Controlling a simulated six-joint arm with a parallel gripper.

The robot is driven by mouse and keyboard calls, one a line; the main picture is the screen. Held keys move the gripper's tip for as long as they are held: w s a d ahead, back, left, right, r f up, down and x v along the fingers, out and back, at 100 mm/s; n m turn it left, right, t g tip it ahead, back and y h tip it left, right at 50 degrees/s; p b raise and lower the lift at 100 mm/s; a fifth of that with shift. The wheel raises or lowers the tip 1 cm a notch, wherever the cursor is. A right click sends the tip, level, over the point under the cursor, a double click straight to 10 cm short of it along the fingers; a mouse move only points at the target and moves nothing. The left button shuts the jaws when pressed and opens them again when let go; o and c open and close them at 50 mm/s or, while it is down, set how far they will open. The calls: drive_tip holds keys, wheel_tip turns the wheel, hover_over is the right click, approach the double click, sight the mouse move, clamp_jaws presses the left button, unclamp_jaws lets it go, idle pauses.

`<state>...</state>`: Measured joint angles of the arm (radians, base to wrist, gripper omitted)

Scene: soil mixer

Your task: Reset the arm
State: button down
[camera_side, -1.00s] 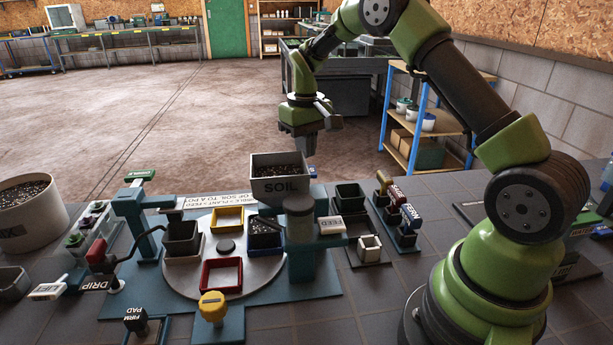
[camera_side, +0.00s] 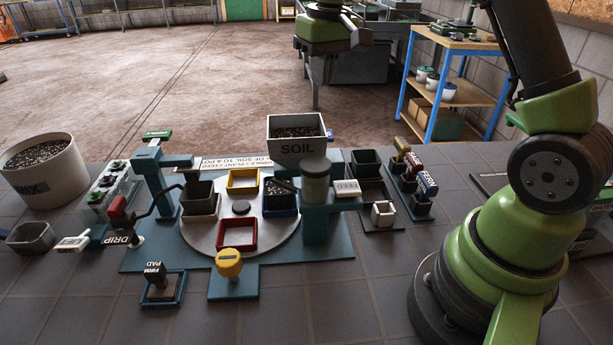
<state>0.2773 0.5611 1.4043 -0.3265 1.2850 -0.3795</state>
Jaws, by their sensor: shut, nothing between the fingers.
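My gripper (camera_side: 316,92) is high at the top of the view, above and behind the soil hopper and clear of everything on the bench. Its fingers are shut with nothing between them. The round turntable (camera_side: 203,235) on the teal base holds a black pot (camera_side: 199,197), a yellow tray (camera_side: 243,181), a red tray (camera_side: 236,235) and a blue-edged tray of soil (camera_side: 280,197). The grey hopper marked SOIL (camera_side: 297,148) stands behind the turntable with soil in it.
A white MIX bucket (camera_side: 46,177) stands at left. A firm pad (camera_side: 160,284) and a yellow knob (camera_side: 229,262) are at the front. Dark pots (camera_side: 365,162) and labelled tools (camera_side: 414,172) stand at right. The tiled bench front is clear.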

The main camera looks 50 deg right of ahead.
drive_tip(key=s+a+r+t+y, duration=0.1)
drive_tip(key=s+a+r+t, duration=0.1)
drive_tip(key=s+a+r, duration=0.4)
drive_tip(key=s+a+r+t, duration=0.2)
drive_tip(key=s+a+r, duration=0.2)
drive_tip(key=s, duration=0.5)
drive_tip(key=s+a+f+m+t+y, duration=0.1)
drive_tip(key=s+a+f+t, duration=0.1)
drive_tip(key=s, duration=0.4)
drive_tip(key=shift+a+f, duration=0.15)
